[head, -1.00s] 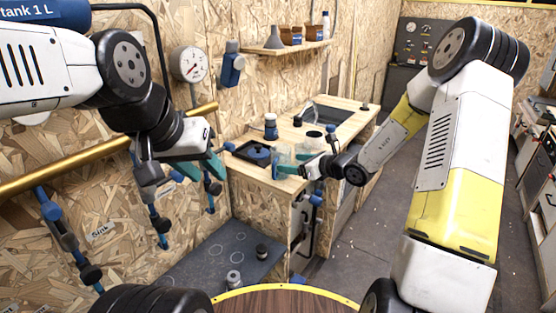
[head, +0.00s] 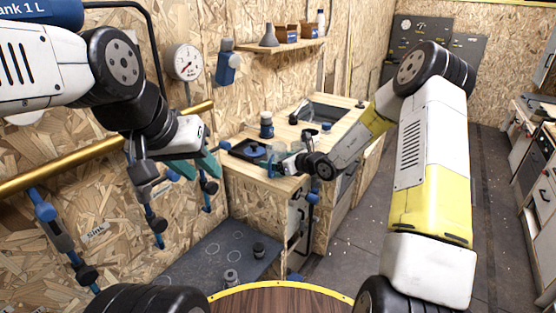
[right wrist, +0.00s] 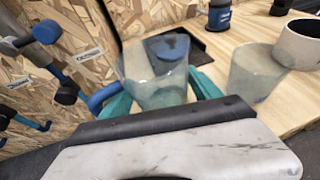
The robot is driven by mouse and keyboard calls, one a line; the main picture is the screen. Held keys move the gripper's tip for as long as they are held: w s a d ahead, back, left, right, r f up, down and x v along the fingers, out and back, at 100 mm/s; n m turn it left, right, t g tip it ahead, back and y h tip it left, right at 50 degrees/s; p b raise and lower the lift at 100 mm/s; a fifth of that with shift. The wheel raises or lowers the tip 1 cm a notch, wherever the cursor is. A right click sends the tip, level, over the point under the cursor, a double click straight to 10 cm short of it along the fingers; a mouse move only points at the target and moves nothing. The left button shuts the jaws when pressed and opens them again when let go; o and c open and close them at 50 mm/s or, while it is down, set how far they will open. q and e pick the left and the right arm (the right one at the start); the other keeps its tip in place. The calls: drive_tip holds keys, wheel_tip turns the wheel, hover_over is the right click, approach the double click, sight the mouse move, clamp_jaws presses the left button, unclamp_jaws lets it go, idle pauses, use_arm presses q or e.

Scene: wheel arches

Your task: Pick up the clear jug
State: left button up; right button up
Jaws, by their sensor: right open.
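The clear jug (right wrist: 155,85) is a see-through vessel with a blue handle on its left side. In the right wrist view it stands between the two teal fingers of my open right gripper (right wrist: 163,97); whether either finger touches it I cannot tell. In the head view my right gripper (head: 283,165) is at the near edge of the wooden counter, and the jug there is small and partly hidden. My left gripper (head: 192,167) hangs in the air by the wall at the left, its teal fingers apart and empty.
A second clear vessel (right wrist: 252,72) and a white pot (right wrist: 299,44) stand right of the jug on the counter (right wrist: 240,30). A dark tray with a blue item lies behind the jug. A brass rail (head: 75,163) runs along the left wall.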

drive_tip(key=shift+c, duration=0.4)
drive_tip(key=c, duration=1.1)
drive_tip(key=shift+r, duration=0.2)
drive_tip(key=shift+c, duration=0.2)
drive_tip(key=shift+r, duration=1.35)
drive_tip(key=shift+s+d+r, duration=0.1)
drive_tip(key=shift+r, duration=0.25)
drive_tip(key=s+d+r, duration=0.1)
drive_tip(key=s+d, duration=0.9)
drive_tip(key=d, duration=0.2)
drive_tip(key=shift+r, duration=0.15)
drive_tip(key=shift+s, duration=0.1)
